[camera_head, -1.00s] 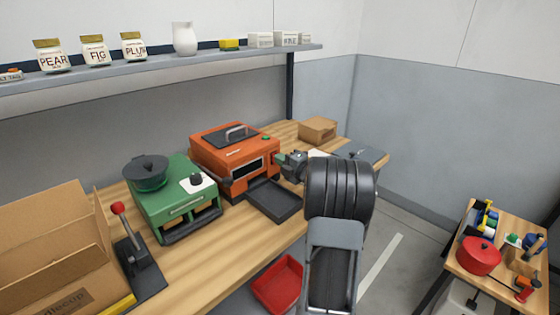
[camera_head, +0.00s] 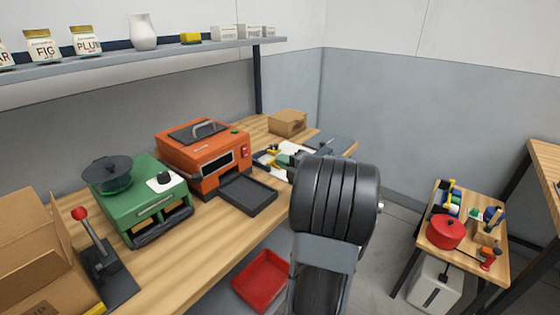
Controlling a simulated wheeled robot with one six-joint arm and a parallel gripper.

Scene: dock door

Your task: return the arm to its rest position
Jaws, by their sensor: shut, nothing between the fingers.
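My arm rises in the foreground right of the middle, its thick dark ribbed link (camera_head: 335,205) in front of the bench's right end. My gripper (camera_head: 285,159) shows only in small part past the upper left of that link, above the bench, right of the orange machine. It is shut with nothing in it. Much of the wrist is hidden behind the link.
The wooden bench (camera_head: 190,265) holds an orange machine (camera_head: 203,158), a green machine (camera_head: 150,200), a lever (camera_head: 100,260) and a cardboard box (camera_head: 288,122). A red bin (camera_head: 262,280) is below. A side table with a red pot (camera_head: 446,232) stands right.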

